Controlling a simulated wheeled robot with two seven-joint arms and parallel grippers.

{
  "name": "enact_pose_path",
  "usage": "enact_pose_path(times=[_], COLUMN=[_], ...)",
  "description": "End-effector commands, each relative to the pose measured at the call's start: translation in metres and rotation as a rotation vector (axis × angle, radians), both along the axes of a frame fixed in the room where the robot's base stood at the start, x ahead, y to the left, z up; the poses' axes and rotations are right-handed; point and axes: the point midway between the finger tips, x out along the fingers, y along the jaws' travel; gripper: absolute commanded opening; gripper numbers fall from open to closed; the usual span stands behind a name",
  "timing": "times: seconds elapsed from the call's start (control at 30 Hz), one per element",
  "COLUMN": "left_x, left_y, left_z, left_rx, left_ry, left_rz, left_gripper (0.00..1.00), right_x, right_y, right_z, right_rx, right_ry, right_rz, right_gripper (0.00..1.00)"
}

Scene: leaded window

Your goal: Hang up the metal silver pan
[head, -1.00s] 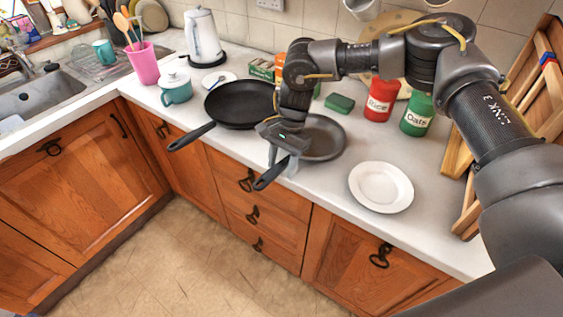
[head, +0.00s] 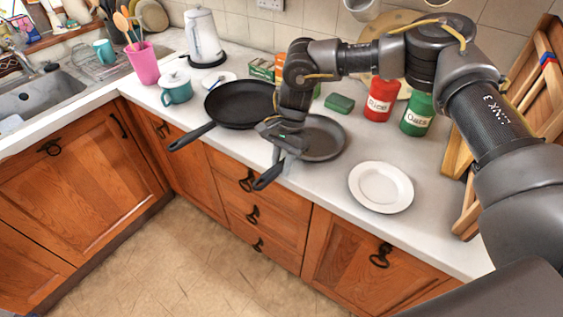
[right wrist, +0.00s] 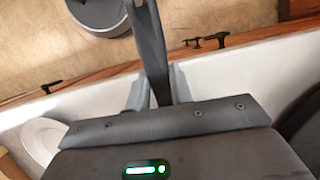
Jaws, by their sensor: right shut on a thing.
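The metal silver pan (head: 324,140), grey and shallow, lies on the counter with its dark handle (head: 268,177) reaching out over the front edge. My right gripper (head: 282,163) is over that handle and shut on it, close to the counter edge. In the right wrist view the handle (right wrist: 151,50) runs between the two fingers (right wrist: 158,92). My right wrist hides part of the pan's left side. My left gripper is in neither view.
A black frying pan (head: 240,105) sits just left of the silver pan. A white plate (head: 381,187) lies to the right. Red (head: 380,100) and green (head: 417,115) jars and a green sponge (head: 339,103) stand behind. A wooden rack (head: 530,90) leans at the far right.

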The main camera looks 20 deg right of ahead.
Motion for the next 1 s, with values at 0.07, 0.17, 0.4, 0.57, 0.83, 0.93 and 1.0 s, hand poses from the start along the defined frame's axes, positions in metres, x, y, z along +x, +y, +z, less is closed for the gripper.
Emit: enact_pose_path(times=[0.07, 0.17, 0.4, 0.57, 0.83, 0.93, 1.0], left_x=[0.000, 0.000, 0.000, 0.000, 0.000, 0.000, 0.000], left_y=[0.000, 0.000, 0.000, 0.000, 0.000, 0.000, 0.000], left_z=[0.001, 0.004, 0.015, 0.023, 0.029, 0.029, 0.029], left_rx=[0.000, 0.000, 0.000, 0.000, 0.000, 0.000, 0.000], left_ry=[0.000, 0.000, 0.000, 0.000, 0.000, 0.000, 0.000], left_rz=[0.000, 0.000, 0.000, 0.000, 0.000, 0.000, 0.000], left_gripper=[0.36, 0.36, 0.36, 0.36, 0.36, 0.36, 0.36], right_x=[0.000, 0.001, 0.000, 0.001, 0.000, 0.000, 0.000], right_y=[0.000, 0.000, 0.000, 0.000, 0.000, 0.000, 0.000], right_z=[0.002, 0.007, 0.026, 0.039, 0.052, 0.051, 0.051], right_rx=[0.000, 0.000, 0.001, 0.000, 0.000, 0.000, 0.001], right_ry=[-0.002, -0.002, -0.001, -0.002, -0.002, -0.002, -0.002], right_rz=[-0.001, -0.001, 0.000, -0.001, -0.001, -0.001, -0.001], right_gripper=[0.00, 0.00, 0.00, 0.00, 0.00, 0.00, 0.00])
